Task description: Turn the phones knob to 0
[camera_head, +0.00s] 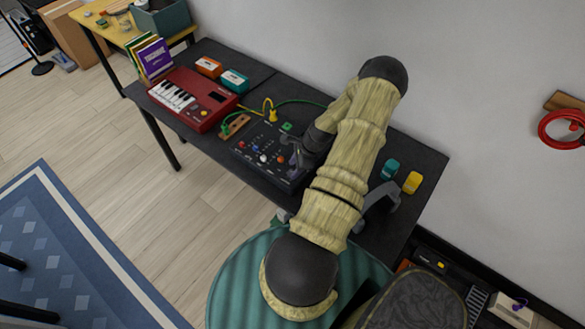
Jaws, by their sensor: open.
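A dark mixer panel (246,152) with several small coloured knobs lies on the black table. A white knob (263,158) and an orange-red knob (280,159) show on it. The labels are too small to read, so I cannot tell which knob is the phones knob or where it points. My gripper (293,160) is open over the right part of the panel, close to the orange-red knob. I cannot tell whether it touches a knob. My gripper and arm hide the panel's right end.
A red keyboard (190,112) stands left of the panel, with orange (208,67) and teal (234,80) boxes behind. Teal (390,169) and yellow (412,182) items sit at the right. A green round seat (232,285) is in front.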

